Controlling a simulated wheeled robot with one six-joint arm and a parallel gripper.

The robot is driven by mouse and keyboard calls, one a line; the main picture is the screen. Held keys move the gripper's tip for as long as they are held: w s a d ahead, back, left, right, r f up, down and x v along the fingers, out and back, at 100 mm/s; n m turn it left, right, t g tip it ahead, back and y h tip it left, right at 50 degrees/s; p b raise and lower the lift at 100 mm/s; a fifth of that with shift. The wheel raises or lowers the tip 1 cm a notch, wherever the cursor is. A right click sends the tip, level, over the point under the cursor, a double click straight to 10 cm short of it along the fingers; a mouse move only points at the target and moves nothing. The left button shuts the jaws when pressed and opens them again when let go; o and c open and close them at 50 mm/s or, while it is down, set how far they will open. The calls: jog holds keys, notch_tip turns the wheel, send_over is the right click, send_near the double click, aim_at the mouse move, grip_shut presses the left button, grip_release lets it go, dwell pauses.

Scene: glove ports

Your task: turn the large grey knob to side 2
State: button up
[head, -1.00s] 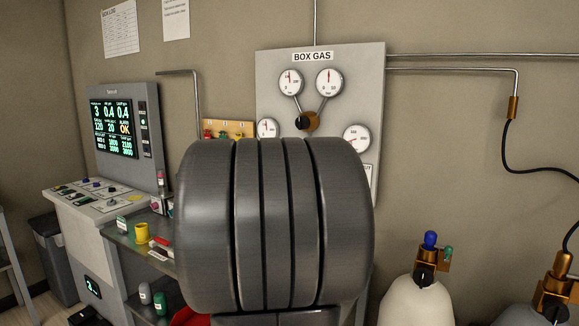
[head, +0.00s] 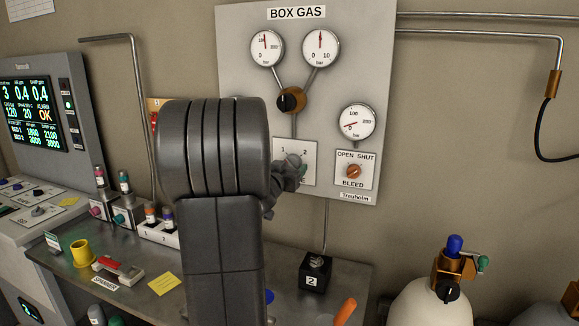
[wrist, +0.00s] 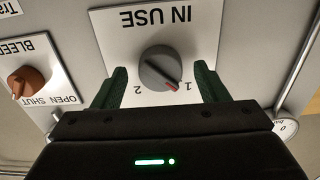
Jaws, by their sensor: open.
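The large grey knob (wrist: 160,70) sits on a white plate marked IN USE (wrist: 150,22), upside down in the wrist view. Its red mark points toward the 1; the 2 is on the other side. In the head view, the knob (head: 292,160) shows on the BOX GAS panel (head: 230,60), partly covered by my gripper. My gripper (wrist: 162,72) is open, with one green finger on each side of the knob and gaps between. How far the fingertips are from the plate is unclear. In the head view, my gripper (head: 290,178) is partly hidden by my arm.
The orange BLEED knob (head: 354,171) is close on the right. A black knob on a brass valve (head: 291,101) and gauges are above. A bench (head: 200,262) with small items, a black box marked 2 (head: 315,275) and a gas cylinder (head: 432,303) stand below.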

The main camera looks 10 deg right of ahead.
jog(key=shift+w+d, duration=0.3)
jog(key=shift+w, duration=0.1)
jog(key=shift+c, duration=0.2)
jog(key=c, duration=0.9)
jog(key=shift+c, duration=0.2)
